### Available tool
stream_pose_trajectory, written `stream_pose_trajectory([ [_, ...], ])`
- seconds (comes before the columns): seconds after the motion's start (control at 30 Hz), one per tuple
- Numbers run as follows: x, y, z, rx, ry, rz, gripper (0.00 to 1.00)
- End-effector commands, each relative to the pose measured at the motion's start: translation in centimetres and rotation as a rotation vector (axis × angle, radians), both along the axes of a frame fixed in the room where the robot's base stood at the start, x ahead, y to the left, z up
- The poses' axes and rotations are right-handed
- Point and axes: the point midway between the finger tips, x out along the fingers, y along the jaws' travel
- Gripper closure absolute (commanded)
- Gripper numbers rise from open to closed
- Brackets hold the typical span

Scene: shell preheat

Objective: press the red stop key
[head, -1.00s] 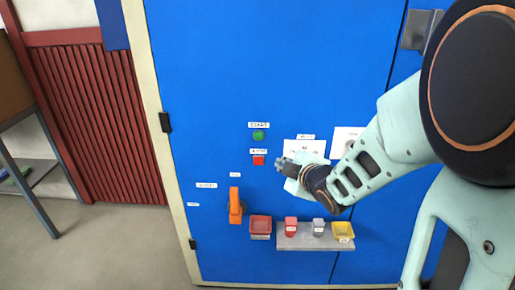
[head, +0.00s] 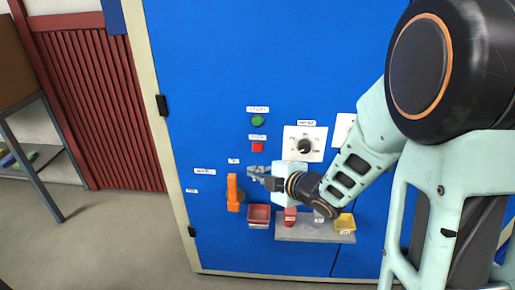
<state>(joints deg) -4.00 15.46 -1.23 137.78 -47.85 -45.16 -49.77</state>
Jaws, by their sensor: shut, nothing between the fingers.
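My gripper (head: 252,173) is shut and empty. In the picture it lies just below the red key, pointing left, with a visible gap between them. How far it stands off the panel I cannot tell. The round green button (head: 257,121) sits above the red key.
A dial (head: 304,145) on a white plate is right of the key. An orange handle (head: 234,192) is at lower left. Below are a red bin (head: 259,215) and a grey shelf (head: 300,232) with a yellow bin (head: 344,223).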

Motion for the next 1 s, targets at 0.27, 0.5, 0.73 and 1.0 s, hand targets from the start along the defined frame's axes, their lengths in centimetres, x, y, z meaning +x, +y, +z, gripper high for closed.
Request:
stream_pose_trajectory([
  [0.27, 3.7, -0.1, 0.2, 0.000, 0.001, 0.000, 1.00],
  [0.5, 6.7, -0.3, 0.0, -0.001, 0.000, -0.001, 1.00],
  [0.73, 8.1, -0.3, 0.0, 0.000, 0.001, -0.001, 1.00],
  [1.0, 8.2, -0.3, 0.0, 0.000, 0.001, -0.001, 1.00],
])
